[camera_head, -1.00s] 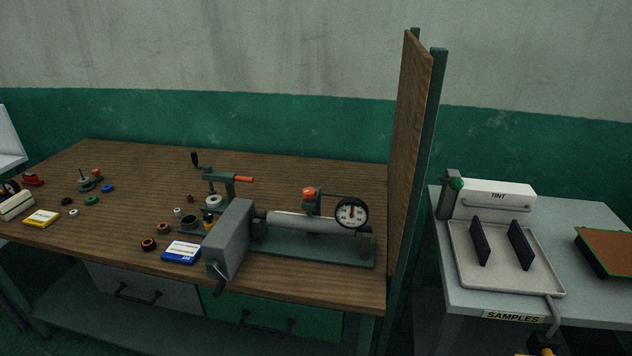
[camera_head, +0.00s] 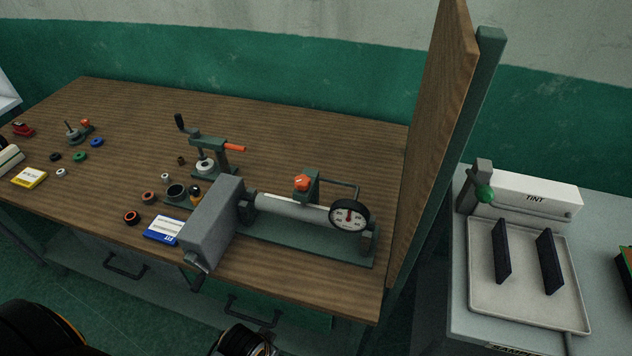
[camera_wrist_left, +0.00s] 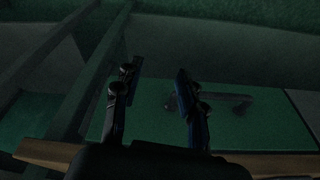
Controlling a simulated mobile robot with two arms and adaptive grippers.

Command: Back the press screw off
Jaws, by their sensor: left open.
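A small green press (camera_head: 210,152) stands upright on the wooden bench in the head view. It has a black crank handle (camera_head: 180,122) at its top left and an orange lever (camera_head: 235,148) pointing right. A pale round piece (camera_head: 205,166) sits low in its frame. Whether the screw is tight cannot be told. My left gripper (camera_wrist_left: 157,75) is open and empty in the left wrist view, in front of a green drawer with a dark handle (camera_wrist_left: 235,102), below the bench top. The press is not in that view. My right gripper is not in view.
A bench rig with a grey box (camera_head: 212,220), a roller and a dial gauge (camera_head: 349,216) stands front right of the press. Small rings, a cup (camera_head: 176,193) and a blue-white card (camera_head: 164,230) lie nearby. A tall wooden panel (camera_head: 435,130) bounds the bench's right end.

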